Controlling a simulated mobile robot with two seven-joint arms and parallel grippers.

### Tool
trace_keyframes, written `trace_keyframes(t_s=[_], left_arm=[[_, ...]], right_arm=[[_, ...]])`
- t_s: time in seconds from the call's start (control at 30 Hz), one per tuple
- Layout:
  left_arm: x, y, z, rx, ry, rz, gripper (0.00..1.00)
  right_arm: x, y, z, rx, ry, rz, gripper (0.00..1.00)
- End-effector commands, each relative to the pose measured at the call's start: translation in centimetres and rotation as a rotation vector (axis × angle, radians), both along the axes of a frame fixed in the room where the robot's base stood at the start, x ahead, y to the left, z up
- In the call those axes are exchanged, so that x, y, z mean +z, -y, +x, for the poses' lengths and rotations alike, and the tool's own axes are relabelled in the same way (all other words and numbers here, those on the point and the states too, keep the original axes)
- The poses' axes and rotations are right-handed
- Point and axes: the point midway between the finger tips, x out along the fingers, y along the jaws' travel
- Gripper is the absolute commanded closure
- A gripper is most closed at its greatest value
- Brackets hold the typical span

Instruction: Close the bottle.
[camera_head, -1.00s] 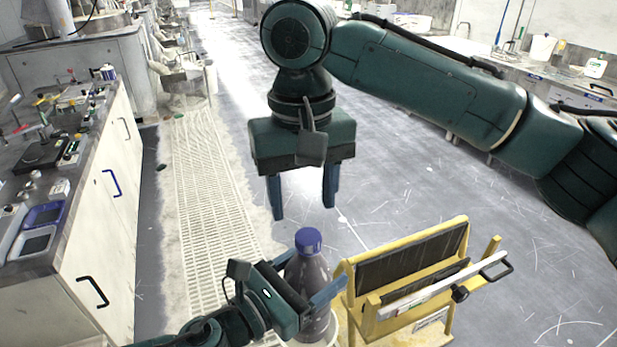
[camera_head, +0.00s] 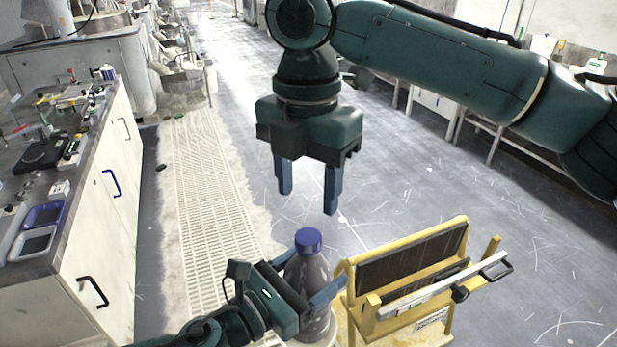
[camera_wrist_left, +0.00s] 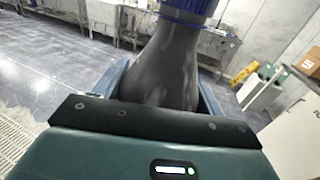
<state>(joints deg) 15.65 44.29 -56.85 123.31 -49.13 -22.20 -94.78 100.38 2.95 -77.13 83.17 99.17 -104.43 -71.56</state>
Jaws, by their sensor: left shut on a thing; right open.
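A dark grey translucent bottle (camera_head: 311,272) with a blue cap (camera_head: 308,240) on its neck stands upright at the lower middle of the head view. My left gripper (camera_head: 318,300) is shut around the bottle's body from the left. In the left wrist view, the bottle (camera_wrist_left: 168,70) rises between the two fingers, and the blue cap's lower edge (camera_wrist_left: 185,8) shows at the top. My right gripper (camera_head: 307,187) is open and empty, pointing down above the cap and apart from it. How tightly the cap sits cannot be told.
A yellow stand (camera_head: 412,275) with dark panels and a white bar is just right of the bottle. A white cabinet (camera_head: 100,215) with a cluttered dark top is at the left. A pale floor grating (camera_head: 200,190) and open grey floor lie behind.

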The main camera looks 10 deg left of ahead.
Motion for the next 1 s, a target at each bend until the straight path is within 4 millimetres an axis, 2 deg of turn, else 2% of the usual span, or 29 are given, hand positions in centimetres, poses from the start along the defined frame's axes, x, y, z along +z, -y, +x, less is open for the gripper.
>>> trace_keyframes(t_s=[0.1,0.2,0.4,0.83,1.0], left_arm=[[0.0,0.0,0.0,0.000,0.001,-0.001,0.94],[0.0,0.0,0.0,0.000,0.001,-0.001,0.94],[0.0,0.0,0.0,0.000,0.001,-0.001,0.94],[0.0,0.0,0.0,0.000,0.001,-0.001,0.94],[0.0,0.0,0.0,0.000,0.001,-0.001,0.94]], right_arm=[[0.3,0.1,0.0,0.231,0.000,0.003,0.47],[0.4,0.1,0.1,0.390,0.000,0.003,0.47],[0.5,0.2,0.1,0.575,-0.002,0.005,0.47],[0.4,0.2,0.0,0.610,-0.002,0.005,0.47],[-0.9,0.2,0.0,0.609,-0.002,0.005,0.47]])
